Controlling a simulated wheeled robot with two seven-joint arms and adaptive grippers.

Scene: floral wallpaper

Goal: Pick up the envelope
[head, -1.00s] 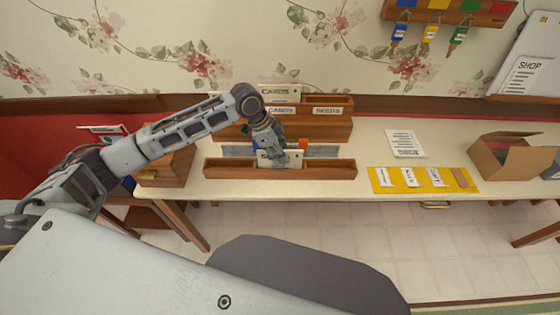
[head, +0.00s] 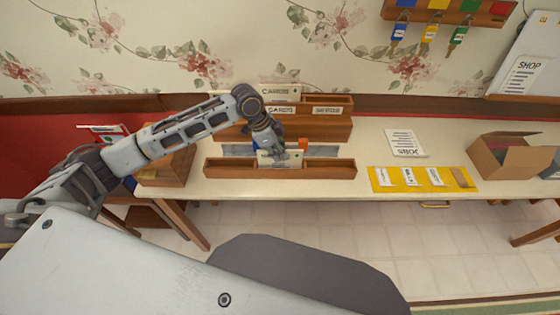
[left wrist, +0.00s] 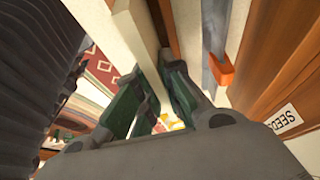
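The pale envelope (head: 268,159) stands in the front part of a long, low wooden tray (head: 225,170) on the table. Faint print shows on its face. The envelope's lower part is hidden in the tray. My right gripper is not in view.
A wooden rack labelled cards and seeds (head: 328,128) stands close behind the tray. An orange piece (head: 303,145) is beside the gripper. A yellow mat (head: 420,187), a paper sheet (head: 404,142) and an open cardboard box (head: 510,160) lie to the right.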

